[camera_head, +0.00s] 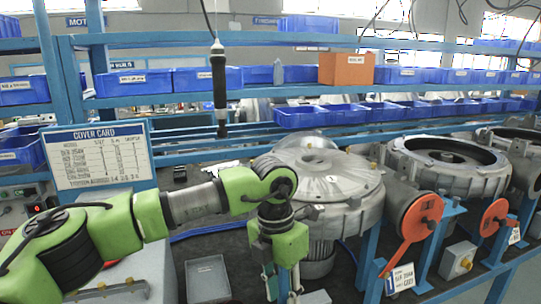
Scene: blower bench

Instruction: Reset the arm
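My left arm (130,222), green and grey, comes in from the left and reaches to the middle of the bench. Its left gripper (283,287) points down at the lower middle, in front of a grey blower housing (335,190). The fingers are small and merge with the parts behind them, so I cannot tell whether they are open or shut. No held object can be made out. My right arm and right gripper are not in view.
More blower housings (450,165) stand to the right, with orange discs (420,218) on blue supports. A cover card sign (98,160) stands at the left. A black tool (219,85) hangs above the bench. Blue bins (320,115) and an orange box (346,69) fill the shelves behind.

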